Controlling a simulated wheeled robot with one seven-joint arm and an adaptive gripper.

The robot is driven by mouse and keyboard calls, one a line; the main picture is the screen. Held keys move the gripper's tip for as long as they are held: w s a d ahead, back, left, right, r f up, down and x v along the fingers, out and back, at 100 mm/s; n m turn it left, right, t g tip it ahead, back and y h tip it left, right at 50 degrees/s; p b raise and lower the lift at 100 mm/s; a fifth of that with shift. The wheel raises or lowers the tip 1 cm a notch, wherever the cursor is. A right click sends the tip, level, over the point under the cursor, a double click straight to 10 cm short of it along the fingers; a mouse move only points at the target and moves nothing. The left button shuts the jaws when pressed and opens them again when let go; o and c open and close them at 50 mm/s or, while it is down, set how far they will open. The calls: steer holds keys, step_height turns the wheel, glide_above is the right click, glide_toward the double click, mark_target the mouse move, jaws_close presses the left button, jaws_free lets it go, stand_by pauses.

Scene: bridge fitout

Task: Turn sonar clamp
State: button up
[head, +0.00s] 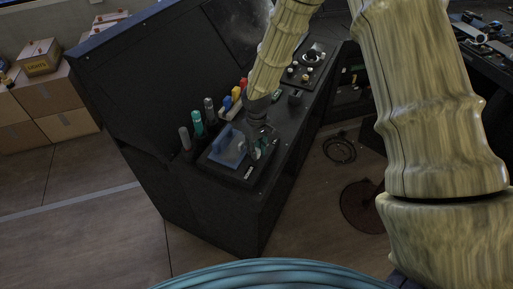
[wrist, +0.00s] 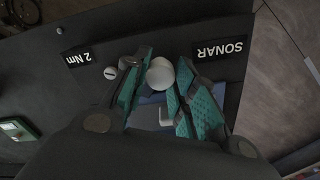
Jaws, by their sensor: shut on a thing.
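In the wrist view, a pale round knob (wrist: 160,74) sits between the teal-padded fingers of my gripper (wrist: 161,66); I take it to be the sonar clamp's knob. The fingers are shut on it, with a pad on each side. A white "SONAR" label (wrist: 221,49) lies right of the fingers and a "2 Nm" label (wrist: 77,58) lies left. In the head view, my gripper (head: 262,143) reaches down onto the console's near end, beside a blue block (head: 228,146). There the knob is mostly hidden by the gripper.
Several tools with coloured handles, including a teal one (head: 198,124), stand in a row behind the blue block. A control panel with knobs (head: 306,66) is farther along the console (head: 215,190). Cardboard boxes (head: 50,95) stand at the left. The floor in front is open.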

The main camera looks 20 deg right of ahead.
mark_target(257, 150)
steer(key=n, duration=0.4)
steer(key=shift+n, duration=0.3)
steer(key=shift+n+p, duration=0.5)
steer(key=shift+n, duration=1.1)
steer(key=shift+w+n, duration=0.1)
steer(key=shift+n, duration=0.2)
steer(key=o, duration=1)
steer(key=shift+o, duration=0.2)
step_height(257, 150, up, 12)
